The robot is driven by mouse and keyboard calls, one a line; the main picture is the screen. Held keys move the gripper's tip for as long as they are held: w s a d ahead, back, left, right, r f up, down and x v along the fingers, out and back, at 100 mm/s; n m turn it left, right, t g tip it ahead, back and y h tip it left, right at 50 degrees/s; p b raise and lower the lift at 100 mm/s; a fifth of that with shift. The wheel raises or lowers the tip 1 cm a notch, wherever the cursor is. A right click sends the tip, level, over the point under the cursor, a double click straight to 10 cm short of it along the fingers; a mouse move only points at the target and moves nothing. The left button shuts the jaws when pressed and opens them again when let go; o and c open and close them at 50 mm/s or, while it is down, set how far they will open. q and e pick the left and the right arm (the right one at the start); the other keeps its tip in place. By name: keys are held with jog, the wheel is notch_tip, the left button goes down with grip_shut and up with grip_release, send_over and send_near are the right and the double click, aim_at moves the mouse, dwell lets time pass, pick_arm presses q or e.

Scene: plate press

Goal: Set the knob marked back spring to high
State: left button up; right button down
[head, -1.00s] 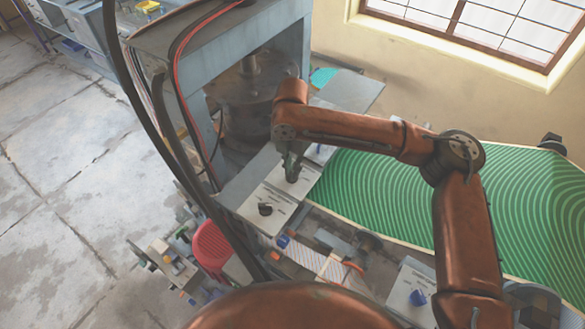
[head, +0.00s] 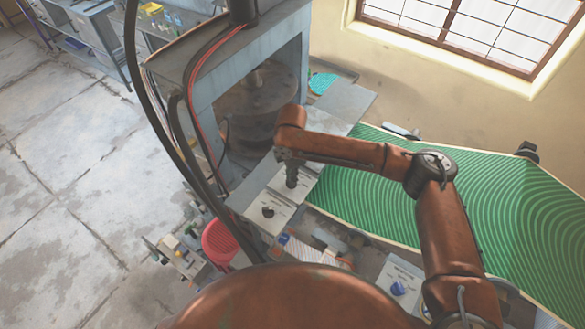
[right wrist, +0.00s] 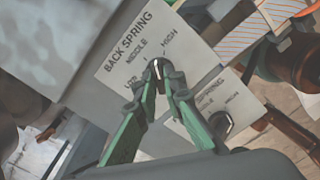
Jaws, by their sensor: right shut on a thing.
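The back spring knob (right wrist: 160,78) is dark with a pale stripe and sits on a plate (right wrist: 122,62) printed BACK SPRING, with LOW, MIDDLE and HIGH marks around it. My right gripper (right wrist: 162,70) is shut on this knob, with its green-sided fingers on either side of it. The fingers cover much of the knob, so I cannot tell which mark it points to. In the head view my right gripper (head: 291,182) reaches down onto the grey ledge in front of the press. My left gripper is not in view.
A second spring plate (right wrist: 205,100) with a dark knob (right wrist: 221,123) lies beside it; that knob also shows in the head view (head: 268,211). The press frame (head: 205,85) stands behind. A green patterned mat (head: 370,195) lies right, a blue knob (head: 398,288) in front.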

jog(key=m+p, duration=0.2)
jog(key=p, duration=0.1)
jog(key=m+p, duration=0.1)
jog(key=p, duration=0.1)
jog(key=shift+s+a+r+m, duration=0.1)
jog(key=shift+a+r+m, duration=0.15)
jog(key=shift+r+m, duration=0.15)
jog(key=shift+f+m+p, duration=0.2)
jog(key=shift+m+p, duration=0.6)
jog(key=shift+p, duration=0.05)
jog(key=c, duration=2.1)
grip_release()
jog(key=shift+o, duration=0.4)
jog(key=shift+d+f, duration=0.1)
